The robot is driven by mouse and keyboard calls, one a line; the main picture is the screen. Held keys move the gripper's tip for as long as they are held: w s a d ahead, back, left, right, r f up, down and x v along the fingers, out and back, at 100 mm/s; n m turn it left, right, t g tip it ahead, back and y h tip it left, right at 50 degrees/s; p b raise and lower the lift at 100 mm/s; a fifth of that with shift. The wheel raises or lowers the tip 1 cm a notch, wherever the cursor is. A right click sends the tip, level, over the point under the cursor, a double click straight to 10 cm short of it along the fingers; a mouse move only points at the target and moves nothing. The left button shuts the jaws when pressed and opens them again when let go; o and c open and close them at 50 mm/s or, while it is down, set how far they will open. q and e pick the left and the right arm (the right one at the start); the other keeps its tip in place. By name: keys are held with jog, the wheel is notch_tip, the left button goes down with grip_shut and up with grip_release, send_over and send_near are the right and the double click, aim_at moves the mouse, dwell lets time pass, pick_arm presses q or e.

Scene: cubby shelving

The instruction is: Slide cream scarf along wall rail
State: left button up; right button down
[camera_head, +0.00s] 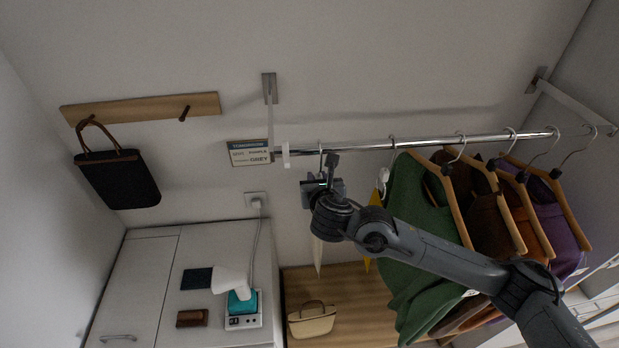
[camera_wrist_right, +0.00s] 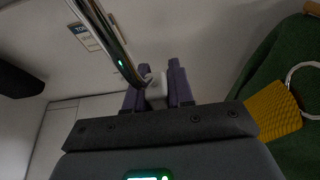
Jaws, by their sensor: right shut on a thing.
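The chrome wall rail (camera_head: 360,147) runs across the upper right; it also crosses the upper left of the right wrist view (camera_wrist_right: 108,35). My right gripper (camera_head: 332,162) is just below the rail near its left end. In the right wrist view, its purple fingers (camera_wrist_right: 157,88) are shut on a small whitish piece (camera_wrist_right: 155,92) at the rail. The cream scarf (camera_head: 318,256) hangs straight below this gripper as a narrow strip. Its upper part is hidden behind the gripper. My left gripper is not in view.
A sign (camera_head: 250,153) and a white piece (camera_head: 286,155) are at the rail's left end. Right of my gripper hang a yellow scarf (camera_head: 375,198), a green garment (camera_head: 408,205) and several more on hangers. A black bag (camera_head: 118,180) hangs at the left.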

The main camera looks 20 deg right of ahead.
jog(key=s+d+p, duration=0.2)
jog(key=d, duration=0.6)
jog(key=shift+s+d, duration=0.15)
jog(key=shift+s, duration=0.05)
dwell(0.4)
jog(key=c, duration=0.9)
grip_release()
